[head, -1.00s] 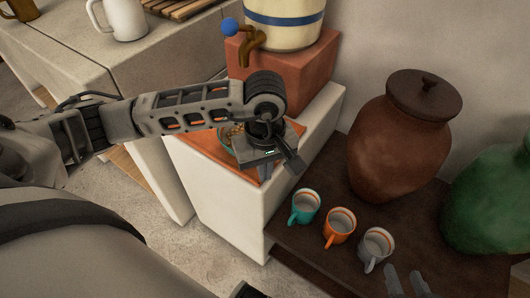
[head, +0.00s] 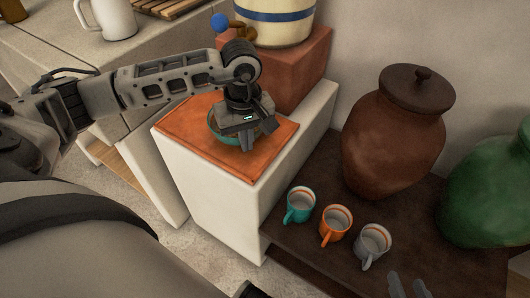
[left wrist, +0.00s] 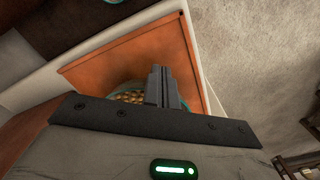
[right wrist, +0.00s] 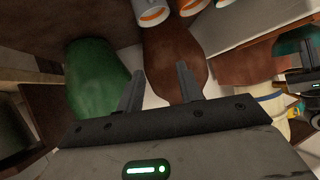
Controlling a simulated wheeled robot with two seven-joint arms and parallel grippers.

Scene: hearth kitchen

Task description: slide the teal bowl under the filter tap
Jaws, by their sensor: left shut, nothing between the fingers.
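The teal bowl (head: 212,127) stands on an orange board, partly hidden behind my left gripper. In the left wrist view its rim (left wrist: 187,106) and golden-brown contents (left wrist: 127,97) show behind the fingers. My left gripper (head: 247,148) points down, shut and empty, at the bowl's near right side; whether it touches the bowl I cannot tell. The filter tap (head: 242,31), brown with a blue ball handle (head: 220,22), is up behind the bowl, on the cream filter (head: 275,32). My right gripper (head: 408,286) is open and empty at the lower right.
The orange board (head: 185,130) covers the white block (head: 215,190), with free room in front of the bowl. A terracotta block (head: 292,75) carries the filter. Teal (head: 299,205), orange (head: 335,225) and grey (head: 372,245) mugs, a lidded brown jar (head: 392,140) and a green jar (head: 488,190) stand right.

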